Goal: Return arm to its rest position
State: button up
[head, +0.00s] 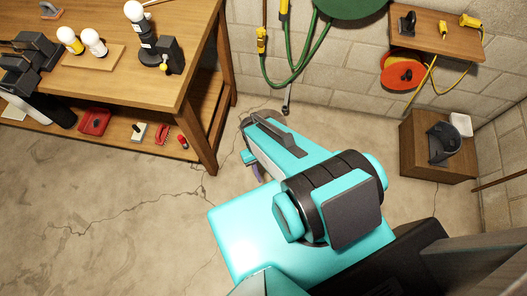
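My teal and black arm fills the lower middle of the head view, with its large joint bent and its links folded close to my body. The narrow far part of my arm points up and left, over the concrete floor just right of the workbench. My gripper's fingers do not show; they seem hidden beneath or behind my arm links. I cannot see whether anything is held.
A wooden workbench (189,70) with a lower shelf stands at the upper left, its near leg close to my arm. A green hose (291,78) hangs on the block wall. A wooden box (419,164) stands at the right. The floor (110,225) at lower left is clear.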

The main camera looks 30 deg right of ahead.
notch_tip(320, 180, down, 4)
jog(key=b, duration=0.4)
jog(key=shift+s, duration=0.15)
jog(key=shift+d, duration=0.1)
dwell(0.6)
